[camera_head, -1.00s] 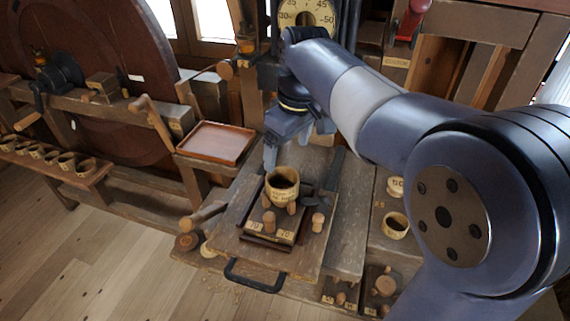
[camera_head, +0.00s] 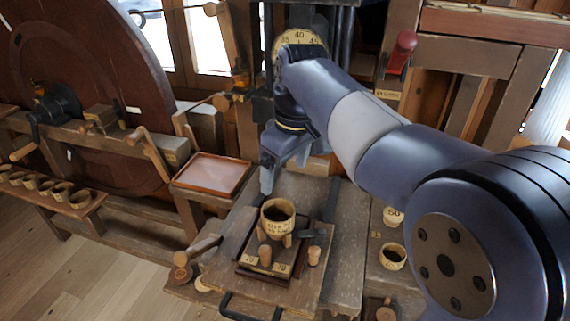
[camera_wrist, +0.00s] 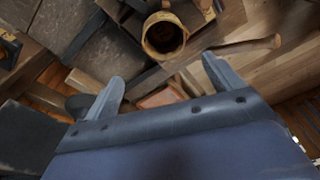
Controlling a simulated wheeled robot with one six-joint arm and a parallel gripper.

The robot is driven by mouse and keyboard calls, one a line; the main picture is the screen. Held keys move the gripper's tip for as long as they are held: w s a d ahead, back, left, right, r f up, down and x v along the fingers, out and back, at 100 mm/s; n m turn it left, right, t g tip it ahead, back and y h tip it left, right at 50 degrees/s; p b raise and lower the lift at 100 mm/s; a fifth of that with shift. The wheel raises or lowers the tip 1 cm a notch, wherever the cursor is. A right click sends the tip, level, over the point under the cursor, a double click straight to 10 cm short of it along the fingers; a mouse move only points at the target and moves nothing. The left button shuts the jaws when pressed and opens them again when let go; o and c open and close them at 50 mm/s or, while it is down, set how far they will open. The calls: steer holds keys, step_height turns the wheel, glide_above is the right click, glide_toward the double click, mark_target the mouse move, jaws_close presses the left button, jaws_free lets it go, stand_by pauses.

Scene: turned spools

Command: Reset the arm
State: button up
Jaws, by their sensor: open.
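My gripper (camera_head: 287,172) is open and empty, held above the far part of the wooden bench. In the wrist view my gripper (camera_wrist: 165,85) shows two fingers spread wide with nothing between them. A wooden cup (camera_head: 277,216) with dark markings stands on a small dark-edged board (camera_head: 247,268), nearer the camera than my gripper. The cup also shows in the wrist view (camera_wrist: 163,35), beyond the fingers and apart from them.
Short wooden pegs (camera_head: 265,255) stand beside the cup. A reddish tray (camera_head: 212,174) lies to the left. Several small cups line a shelf (camera_head: 60,212) at far left. Another cup (camera_head: 392,257) sits at right. A round dial (camera_head: 299,40) is behind my arm.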

steer(key=f, duration=0.3)
steer(key=a+f, duration=0.1)
steer(key=f, duration=0.3)
steer(key=w+f, duration=0.1)
steer(key=f, duration=0.3)
steer(key=shift+w+a+f, duration=0.1)
steer(key=shift+a+f, duration=0.05)
steer(key=shift+f, duration=0.1)
